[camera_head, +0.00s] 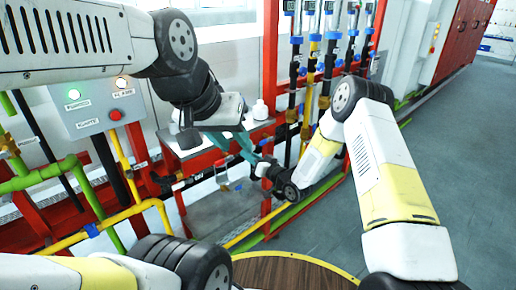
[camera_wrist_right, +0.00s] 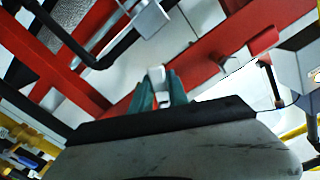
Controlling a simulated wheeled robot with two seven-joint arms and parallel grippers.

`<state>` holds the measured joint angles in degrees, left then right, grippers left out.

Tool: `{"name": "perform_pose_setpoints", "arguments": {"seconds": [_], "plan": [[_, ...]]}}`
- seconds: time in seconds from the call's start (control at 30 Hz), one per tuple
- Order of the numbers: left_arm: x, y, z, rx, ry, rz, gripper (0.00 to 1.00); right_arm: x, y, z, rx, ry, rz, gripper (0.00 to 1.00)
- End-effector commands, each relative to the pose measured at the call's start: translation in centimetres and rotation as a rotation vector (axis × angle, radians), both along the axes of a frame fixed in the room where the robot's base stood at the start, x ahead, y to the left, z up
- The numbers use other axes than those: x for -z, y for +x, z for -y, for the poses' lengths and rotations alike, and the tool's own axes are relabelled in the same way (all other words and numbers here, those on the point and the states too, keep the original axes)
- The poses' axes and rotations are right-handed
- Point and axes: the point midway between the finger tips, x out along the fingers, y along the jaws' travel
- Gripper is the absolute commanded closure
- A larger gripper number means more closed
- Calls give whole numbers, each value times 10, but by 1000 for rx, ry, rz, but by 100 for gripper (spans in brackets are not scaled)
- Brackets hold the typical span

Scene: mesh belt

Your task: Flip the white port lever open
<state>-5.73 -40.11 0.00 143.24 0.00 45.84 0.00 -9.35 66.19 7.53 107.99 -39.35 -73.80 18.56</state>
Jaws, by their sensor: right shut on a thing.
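The white port lever (camera_wrist_right: 157,76) shows in the right wrist view as a small white piece between two teal fingertips. My right gripper (camera_wrist_right: 160,90) is shut on it, in front of a red frame bar. In the head view my right gripper (camera_head: 244,147) reaches in from the right toward the red-framed bench, and the lever cannot be made out there. My left gripper (camera_head: 214,137) hangs over the bench to the left of the right one. Its fingers are partly hidden, and I cannot tell whether they are open or shut.
A grey control box (camera_head: 97,105) with lit buttons stands at the left. Green and yellow pipes (camera_head: 100,230) run below it. Upright pipes with valves (camera_head: 308,90) stand behind my right arm. White bottles (camera_head: 260,110) stand on the bench. The grey floor (camera_head: 470,150) at right is clear.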

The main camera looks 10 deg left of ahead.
Motion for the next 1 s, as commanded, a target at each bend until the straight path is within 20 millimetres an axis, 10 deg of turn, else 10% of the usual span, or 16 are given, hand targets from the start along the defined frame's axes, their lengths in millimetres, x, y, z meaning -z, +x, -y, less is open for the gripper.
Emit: {"name": "perform_pose_setpoints", "arguments": {"seconds": [0.87,0.9,1.0], "plan": [[0,0,0,0,0,0,64,3,12,10,1,-288,369,100],[0,0,0,0,0,0,64,4,12,10,1,-288,369,76],[0,0,0,0,0,0,64,3,12,10,1,-287,368,58]]}}
